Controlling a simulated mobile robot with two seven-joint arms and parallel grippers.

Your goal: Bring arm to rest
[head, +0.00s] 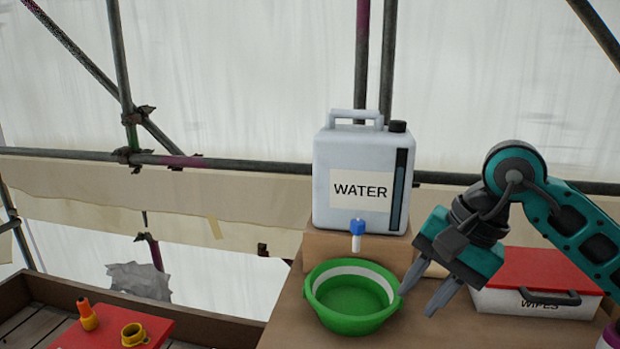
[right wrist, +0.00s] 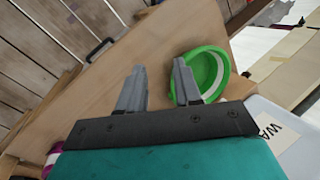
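My right gripper (head: 422,290) comes in from the right in the head view, tilted down, just to the right of the green basin (head: 353,303). Its two grey fingers are apart with nothing between them, and the right wrist view shows the same open gap (right wrist: 158,92). In that view the green basin (right wrist: 207,74) lies beyond and beside one finger. I cannot tell whether that finger touches the rim. My left gripper is in neither view.
A water container (head: 330,215) with a blue tap stands behind the basin. A red-lidded wipes box (head: 530,290) sits right of the gripper. A red board (head: 75,332) with an orange cone (head: 87,316) and a yellow ring (head: 133,335) is at lower left. Scaffold poles (head: 250,165) cross behind.

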